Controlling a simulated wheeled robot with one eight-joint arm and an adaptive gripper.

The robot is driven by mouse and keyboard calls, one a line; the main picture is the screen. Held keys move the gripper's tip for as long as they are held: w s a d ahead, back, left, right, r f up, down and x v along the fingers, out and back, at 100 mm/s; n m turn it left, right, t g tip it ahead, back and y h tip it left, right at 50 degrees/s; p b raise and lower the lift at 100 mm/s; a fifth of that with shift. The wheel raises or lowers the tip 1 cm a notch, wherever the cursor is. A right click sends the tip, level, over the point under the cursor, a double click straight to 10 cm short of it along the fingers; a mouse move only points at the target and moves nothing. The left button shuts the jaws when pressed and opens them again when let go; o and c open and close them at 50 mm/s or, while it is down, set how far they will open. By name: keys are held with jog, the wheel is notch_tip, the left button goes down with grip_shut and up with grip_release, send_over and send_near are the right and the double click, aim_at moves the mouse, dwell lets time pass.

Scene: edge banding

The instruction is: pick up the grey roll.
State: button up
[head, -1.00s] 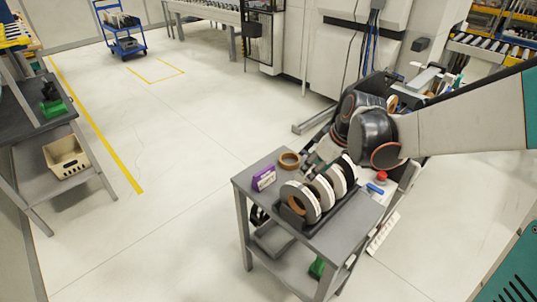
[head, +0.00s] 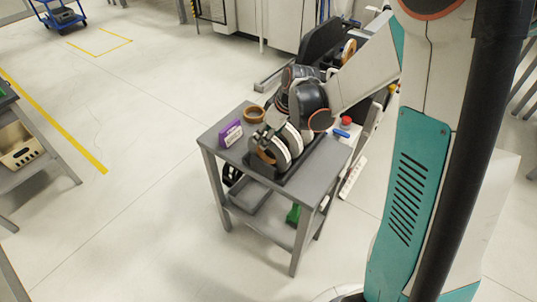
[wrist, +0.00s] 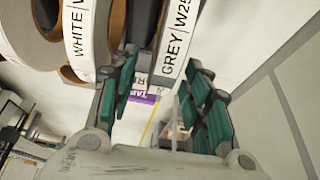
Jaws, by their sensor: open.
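The grey roll (wrist: 176,40) shows its white label reading GREY in the wrist view, at top centre. My gripper (wrist: 162,103) is open, with its green finger pads on either side of the roll's lower end in the picture. I cannot tell whether a pad touches it. The roll labelled WHITE (wrist: 80,32) is to its left. In the head view my gripper (head: 264,138) is at the left end of the row of rolls in the dark rack, and partly hides the rolls there.
The rack stands on a small grey table (head: 318,178). A purple box (head: 230,134) and a brown roll (head: 254,114) lie left of and behind the rack. A red button (head: 346,120) and a blue-handled thing (head: 341,133) are at right. Open floor lies left of the table.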

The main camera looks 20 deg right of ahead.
jog(key=x, duration=0.1)
jog(key=b+x, duration=0.1)
jog(key=x, duration=0.1)
jog(key=b+x, duration=0.1)
jog(key=shift+s+f, duration=0.25)
jog(key=shift+f, duration=0.1)
grip_shut()
jog(key=shift+r, duration=0.1)
jog(key=shift+r, duration=0.15)
